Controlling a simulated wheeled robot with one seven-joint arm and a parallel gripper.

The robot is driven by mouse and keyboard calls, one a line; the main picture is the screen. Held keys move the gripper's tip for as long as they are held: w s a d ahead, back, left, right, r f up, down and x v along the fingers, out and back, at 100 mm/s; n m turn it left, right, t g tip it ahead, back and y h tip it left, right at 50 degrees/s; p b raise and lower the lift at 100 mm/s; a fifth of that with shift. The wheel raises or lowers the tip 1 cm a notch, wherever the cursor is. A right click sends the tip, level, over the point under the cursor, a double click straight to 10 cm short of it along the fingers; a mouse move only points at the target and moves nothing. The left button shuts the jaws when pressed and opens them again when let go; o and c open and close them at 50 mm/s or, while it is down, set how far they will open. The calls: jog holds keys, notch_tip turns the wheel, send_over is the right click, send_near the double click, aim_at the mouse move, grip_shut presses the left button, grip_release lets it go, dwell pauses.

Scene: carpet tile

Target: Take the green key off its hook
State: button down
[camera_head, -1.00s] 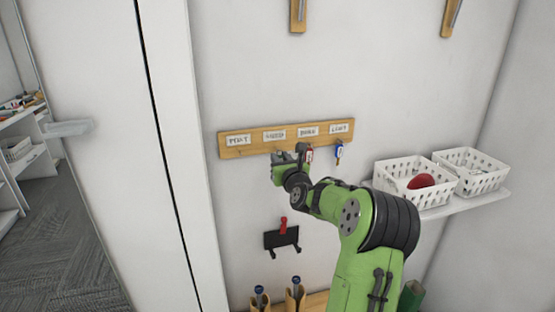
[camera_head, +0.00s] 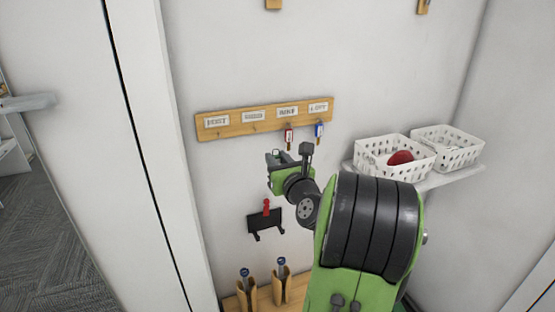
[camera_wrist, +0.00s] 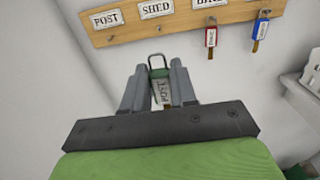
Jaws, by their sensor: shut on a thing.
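My gripper (camera_wrist: 158,69) is shut on the green key (camera_wrist: 159,74), which stands upright between the fingers. Its wire loop sticks up above the fingertips and its pale label shows between them; the loop appears apart from the rack and its hooks. In the head view my gripper (camera_head: 276,157) is below and in front of the wooden key rack (camera_head: 265,122), and the key is too small to make out there. The rack carries labels POST, SHED, BIKE and LOFT. The hooks under POST and SHED look bare.
A red key (camera_head: 289,136) hangs under BIKE and a blue key (camera_head: 319,130) under LOFT. White baskets (camera_head: 395,168) stand on a shelf at right. A black holder (camera_head: 265,222) with a red clip is on the wall below my gripper. The wall left of it is clear.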

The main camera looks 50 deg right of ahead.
jog(key=shift+b+v, duration=1.5)
jog(key=shift+v, duration=1.35)
